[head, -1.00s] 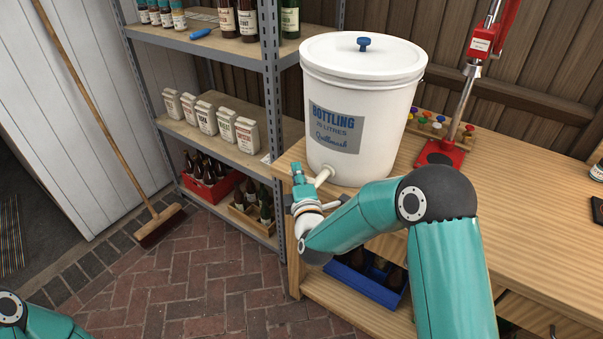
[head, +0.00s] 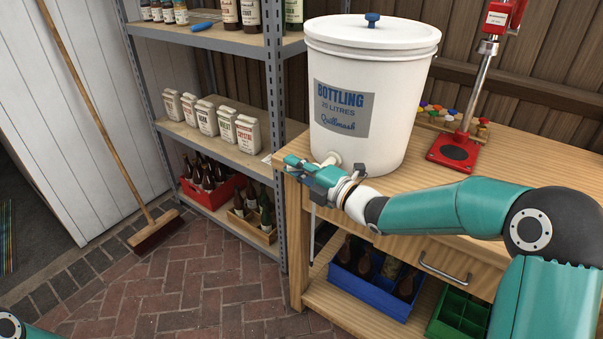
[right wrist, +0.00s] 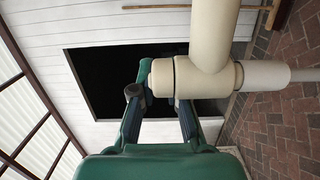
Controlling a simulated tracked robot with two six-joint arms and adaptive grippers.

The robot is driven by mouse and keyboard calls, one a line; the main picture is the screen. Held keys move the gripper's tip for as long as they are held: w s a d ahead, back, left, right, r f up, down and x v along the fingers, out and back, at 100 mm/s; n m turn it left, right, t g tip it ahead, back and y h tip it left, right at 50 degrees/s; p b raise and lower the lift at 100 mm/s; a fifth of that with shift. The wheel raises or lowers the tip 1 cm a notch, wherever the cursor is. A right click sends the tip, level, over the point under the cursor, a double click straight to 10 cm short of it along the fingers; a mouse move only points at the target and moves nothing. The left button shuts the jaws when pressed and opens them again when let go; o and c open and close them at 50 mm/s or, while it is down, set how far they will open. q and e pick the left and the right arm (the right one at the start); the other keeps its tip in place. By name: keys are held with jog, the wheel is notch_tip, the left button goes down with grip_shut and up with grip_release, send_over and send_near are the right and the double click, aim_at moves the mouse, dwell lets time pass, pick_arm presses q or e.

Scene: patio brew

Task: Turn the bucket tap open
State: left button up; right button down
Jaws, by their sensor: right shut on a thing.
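The white bottling bucket (head: 370,110) stands lidded and upright at the left end of the workbench. Its cream tap (head: 332,158) sticks out low at the front. My right gripper (head: 292,164) is at the tap, shut on it, its arm coming from the right. In the right wrist view the cream tap body (right wrist: 208,76) is large at the fingers (right wrist: 160,108), with a thin tube running right. The part between the fingers is mostly hidden, so I cannot tell how far the tap is turned. My left gripper is out of view.
The workbench (head: 520,160) is clear to the right of the bucket, up to a red-based capper (head: 460,150) near the back. Metal shelving (head: 275,100) stands close left of my right gripper. A blue crate of bottles (head: 378,285) sits below the benchtop.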

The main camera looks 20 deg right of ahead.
jog(key=shift+s+a+f+n+g+y+p, duration=0.1)
jog(key=shift+s+n+g+y+p, duration=0.2)
jog(key=shift+n+g+y, duration=0.6)
jog(key=shift+s+a+f+n+g+y+p, duration=0.15)
jog(key=shift+s+n+g+y, duration=0.15)
jog(key=shift+n+g+y, duration=0.6)
jog(key=c, duration=1.2)
grip_release()
jog(key=shift+o, duration=0.2)
jog(key=shift+r, duration=0.1)
jog(key=shift+d, duration=0.1)
jog(key=shift+s+d, duration=0.2)
jog(key=shift+d, duration=0.05)
jog(key=v, duration=1.1)
jog(key=shift+s+f, duration=0.2)
jog(key=shift+f, duration=0.15)
